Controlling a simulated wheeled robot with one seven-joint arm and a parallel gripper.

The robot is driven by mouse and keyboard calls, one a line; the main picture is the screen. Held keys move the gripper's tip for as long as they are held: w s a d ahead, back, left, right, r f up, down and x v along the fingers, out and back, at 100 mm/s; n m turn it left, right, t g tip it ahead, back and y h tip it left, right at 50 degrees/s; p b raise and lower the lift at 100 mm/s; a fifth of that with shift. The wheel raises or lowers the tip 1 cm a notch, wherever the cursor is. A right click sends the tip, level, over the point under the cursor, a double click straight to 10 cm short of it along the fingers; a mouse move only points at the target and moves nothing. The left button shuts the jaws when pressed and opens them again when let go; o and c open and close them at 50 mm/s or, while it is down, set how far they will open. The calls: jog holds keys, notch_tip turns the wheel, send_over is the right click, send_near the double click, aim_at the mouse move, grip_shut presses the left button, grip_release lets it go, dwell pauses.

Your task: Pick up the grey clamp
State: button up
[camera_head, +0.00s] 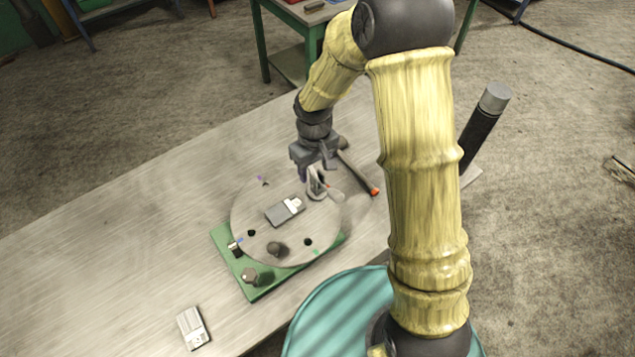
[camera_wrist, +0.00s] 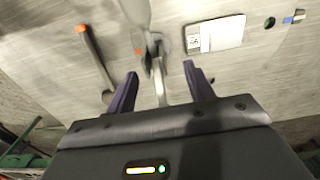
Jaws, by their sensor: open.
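The grey clamp (camera_head: 315,184) lies near the far edge of a round grey disc (camera_head: 262,222) on the table. In the wrist view the clamp (camera_wrist: 158,66) shows as a pale grey piece with a small orange spot beside it, and part of it runs back between my fingers. My gripper (camera_head: 318,172) is open right at the clamp, with one dark purple finger on each side. In the wrist view my gripper (camera_wrist: 160,73) shows gaps between the fingers and the clamp. I cannot tell how far above the disc the fingertips are.
An orange-tipped bar (camera_head: 358,174) lies right of the gripper. A green base (camera_head: 262,286) is under the disc. Another block (camera_head: 193,328) lies front left. The table's left is clear.

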aim_at(317, 175)
jog(key=shift+f, duration=0.35)
jog(key=shift+w+d+f+p, duration=0.1)
jog(key=shift+d+f+p, duration=0.1)
jog(key=shift+f+p, duration=0.6)
jog(key=shift+w+d+f+p, duration=0.15)
jog(key=shift+f+p, duration=0.2)
jog(key=shift+f, duration=1.45)
jog(key=c, duration=1.1)
jog(key=shift+r, duration=0.1)
